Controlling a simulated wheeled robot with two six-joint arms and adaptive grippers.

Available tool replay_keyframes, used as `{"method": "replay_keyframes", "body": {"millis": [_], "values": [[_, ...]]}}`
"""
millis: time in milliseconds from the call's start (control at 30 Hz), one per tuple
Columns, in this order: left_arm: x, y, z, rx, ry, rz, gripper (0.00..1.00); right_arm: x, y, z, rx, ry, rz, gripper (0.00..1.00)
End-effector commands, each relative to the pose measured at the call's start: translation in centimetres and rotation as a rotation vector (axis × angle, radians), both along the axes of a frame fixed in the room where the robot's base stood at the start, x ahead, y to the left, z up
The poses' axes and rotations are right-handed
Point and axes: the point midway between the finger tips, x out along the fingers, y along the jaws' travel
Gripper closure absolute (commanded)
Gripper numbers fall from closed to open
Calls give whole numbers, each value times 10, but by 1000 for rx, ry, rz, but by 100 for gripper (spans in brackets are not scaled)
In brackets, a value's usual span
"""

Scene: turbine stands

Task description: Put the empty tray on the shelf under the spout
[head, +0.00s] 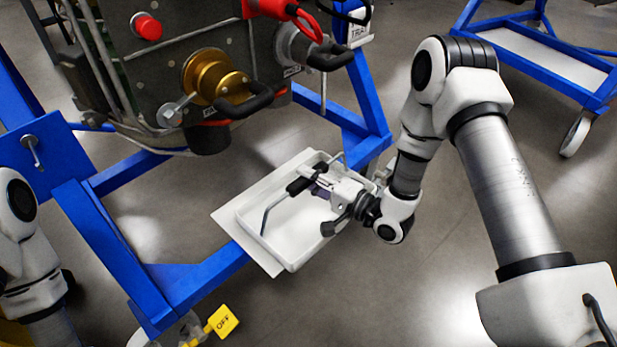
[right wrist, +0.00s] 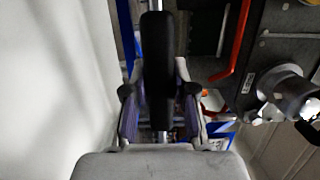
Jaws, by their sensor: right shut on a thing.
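The empty white tray (head: 285,245) has a raised rim and a bail handle with a black grip (right wrist: 157,60). In the head view it lies over the flat white shelf (head: 228,222), which juts from the blue stand frame; a strip of shelf shows along its left side. I cannot tell whether tray and shelf touch. My right gripper (head: 318,187) is shut on the tray's handle, above the tray. In the right wrist view the black grip passes between the fingers (right wrist: 160,110). A short black spout-like cylinder (head: 208,140) hangs under the machine, up and left of the tray. My left gripper is out of view.
The dark machine (head: 130,75) with a brass fitting (head: 215,75) and black levers stands behind the tray. Blue stand beams (head: 150,175) run beside the shelf. Another blue cart (head: 550,60) stands upper right. Floor in front is clear.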

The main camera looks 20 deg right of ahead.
Motion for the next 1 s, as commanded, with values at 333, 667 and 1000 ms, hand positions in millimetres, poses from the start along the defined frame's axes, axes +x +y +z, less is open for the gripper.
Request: {"method": "replay_keyframes", "body": {"millis": [333,667,1000], "values": [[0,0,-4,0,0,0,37,0,0,-5,0,-2,0,100],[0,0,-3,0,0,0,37,0,0,-6,1,-1,0,45],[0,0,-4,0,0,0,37,0,0,-6,-1,1,0,37]]}}
